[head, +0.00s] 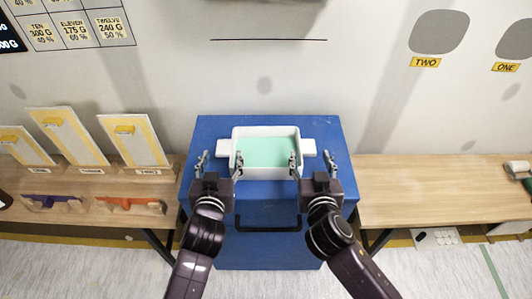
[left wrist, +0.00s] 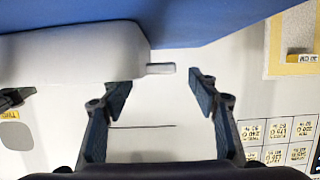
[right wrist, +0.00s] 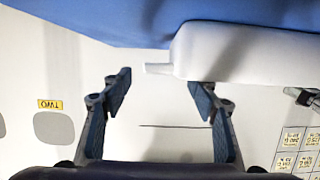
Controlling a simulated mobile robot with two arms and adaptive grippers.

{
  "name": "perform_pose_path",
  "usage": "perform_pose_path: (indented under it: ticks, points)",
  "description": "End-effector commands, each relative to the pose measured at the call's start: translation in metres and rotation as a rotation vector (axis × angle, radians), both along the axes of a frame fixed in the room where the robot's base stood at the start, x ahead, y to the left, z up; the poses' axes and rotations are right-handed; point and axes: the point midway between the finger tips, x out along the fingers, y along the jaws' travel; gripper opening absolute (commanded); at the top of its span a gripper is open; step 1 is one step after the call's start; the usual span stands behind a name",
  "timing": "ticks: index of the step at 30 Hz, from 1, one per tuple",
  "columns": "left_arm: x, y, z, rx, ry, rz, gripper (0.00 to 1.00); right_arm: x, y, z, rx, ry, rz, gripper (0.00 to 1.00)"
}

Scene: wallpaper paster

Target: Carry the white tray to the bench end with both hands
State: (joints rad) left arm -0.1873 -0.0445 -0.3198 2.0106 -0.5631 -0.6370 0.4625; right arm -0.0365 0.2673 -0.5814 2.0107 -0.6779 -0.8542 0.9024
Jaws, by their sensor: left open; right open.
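The white tray (head: 267,133) with a pale green inside sits on top of the blue cabinet (head: 330,135). A short white handle sticks out on its left (head: 223,148) and another on its right (head: 308,147). My left gripper (head: 219,164) is open at the left handle, one finger on each side of it. My right gripper (head: 311,165) is open at the right handle in the same way. Each wrist view shows a handle end near the gap between open fingertips, in the left wrist view (left wrist: 160,69) and the right wrist view (right wrist: 158,69). Contact is unclear.
A wooden bench (head: 440,190) runs along the wall on both sides of the cabinet. Its right part is mostly clear, with a roll (head: 517,168) at the far right. The left part holds upright boards (head: 133,140) and orange (head: 130,204) and purple (head: 52,202) tools.

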Motion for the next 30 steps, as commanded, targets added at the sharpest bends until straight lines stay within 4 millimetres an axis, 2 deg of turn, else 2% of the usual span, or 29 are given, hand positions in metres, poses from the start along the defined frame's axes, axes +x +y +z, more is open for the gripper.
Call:
perform_pose_path:
  ticks: [3, 9, 15, 23, 30]
  points:
    - [0.022, 0.0, -0.006, 0.001, -0.001, 0.0, 0.55, 0.023, 0.0, -0.006, -0.003, -0.002, 0.001, 0.55]
    - [0.048, 0.0, -0.014, 0.0, -0.002, -0.001, 0.55, 0.048, 0.0, -0.014, -0.001, -0.001, 0.0, 0.55]
    - [0.057, 0.0, -0.017, 0.0, 0.0, 0.0, 0.55, 0.057, 0.0, -0.017, 0.001, -0.001, 0.001, 0.55]
    - [0.057, 0.0, -0.018, 0.0, 0.0, 0.0, 0.55, 0.057, 0.0, -0.018, 0.001, 0.0, 0.001, 0.55]
    - [0.057, 0.0, -0.018, 0.0, 0.0, 0.0, 0.29, 0.057, 0.0, -0.018, 0.001, 0.0, 0.001, 0.29]
